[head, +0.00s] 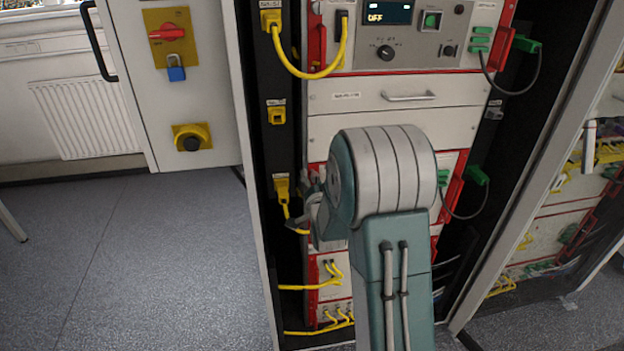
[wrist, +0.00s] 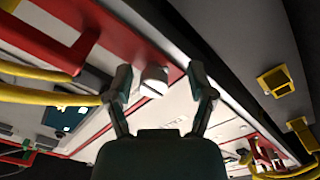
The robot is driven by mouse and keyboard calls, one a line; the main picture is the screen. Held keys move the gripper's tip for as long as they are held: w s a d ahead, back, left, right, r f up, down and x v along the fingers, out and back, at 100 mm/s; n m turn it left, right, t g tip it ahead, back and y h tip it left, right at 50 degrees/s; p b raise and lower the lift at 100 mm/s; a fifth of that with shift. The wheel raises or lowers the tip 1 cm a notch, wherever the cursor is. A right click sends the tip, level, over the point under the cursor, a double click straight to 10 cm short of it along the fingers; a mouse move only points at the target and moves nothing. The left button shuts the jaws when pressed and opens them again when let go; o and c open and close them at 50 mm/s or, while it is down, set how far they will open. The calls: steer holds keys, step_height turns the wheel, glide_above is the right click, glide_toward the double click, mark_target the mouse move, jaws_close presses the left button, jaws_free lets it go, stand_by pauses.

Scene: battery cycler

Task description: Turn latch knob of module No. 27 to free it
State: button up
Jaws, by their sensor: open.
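A white, round latch knob (wrist: 153,81) with a dark slot line sits on a red strip of a module front in the wrist view. My gripper (wrist: 160,76) is open, with one finger on each side of the knob. The knob shows between the fingertips, and I cannot tell whether either finger touches it. In the head view my gripper (head: 309,207) is partly hidden behind my arm at the left edge of the rack. The knob is hidden there. No module number can be read.
Yellow cables (head: 318,72) hang at the rack's left side, and one yellow plug (head: 281,188) is close to my gripper. A red handle (wrist: 76,40) stands out left of the fingers. An open cabinet door (head: 190,80) is on the left. Grey floor (head: 140,270) there is clear.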

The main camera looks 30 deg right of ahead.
steer(key=shift+w+d, duration=0.15)
steer(key=shift+d, duration=0.65)
steer(key=c, duration=0.7)
steer(key=shift+a, duration=0.2)
jaws_close()
steer(key=shift+a+f, duration=0.1)
steer(key=shift+a, duration=0.05)
steer(key=shift+f, duration=0.1)
